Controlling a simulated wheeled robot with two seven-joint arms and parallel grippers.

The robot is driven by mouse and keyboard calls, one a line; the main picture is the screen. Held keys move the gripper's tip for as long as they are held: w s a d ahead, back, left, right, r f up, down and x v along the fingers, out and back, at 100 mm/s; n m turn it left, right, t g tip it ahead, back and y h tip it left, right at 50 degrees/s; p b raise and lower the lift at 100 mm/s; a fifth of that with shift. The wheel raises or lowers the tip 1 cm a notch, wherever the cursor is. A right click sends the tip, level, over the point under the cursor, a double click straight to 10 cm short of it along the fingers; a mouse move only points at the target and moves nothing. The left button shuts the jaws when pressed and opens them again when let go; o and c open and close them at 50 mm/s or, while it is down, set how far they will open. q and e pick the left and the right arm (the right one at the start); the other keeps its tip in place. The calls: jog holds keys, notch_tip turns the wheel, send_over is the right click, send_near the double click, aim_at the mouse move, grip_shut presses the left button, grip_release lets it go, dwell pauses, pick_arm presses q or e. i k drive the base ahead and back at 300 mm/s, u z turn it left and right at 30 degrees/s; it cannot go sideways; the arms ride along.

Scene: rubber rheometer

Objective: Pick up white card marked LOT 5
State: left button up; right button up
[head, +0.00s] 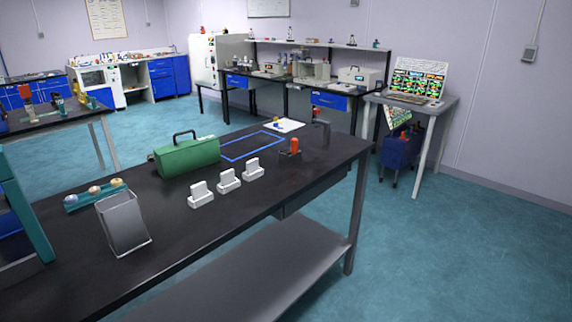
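Three small white card-like pieces stand in a slanting row on the black bench: a near one (200,194), a middle one (228,180) and a far one (253,168). Each has an upright back on a wider white foot. No lettering can be read on them at this size, so I cannot tell which is marked LOT 5. A white sheet (296,126) with small coloured items on it lies farther back on the bench. Neither of my grippers is in view.
Open floor (450,250) lies to the right.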

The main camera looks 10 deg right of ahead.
aim_at(252, 166)
jog(key=i, duration=0.95)
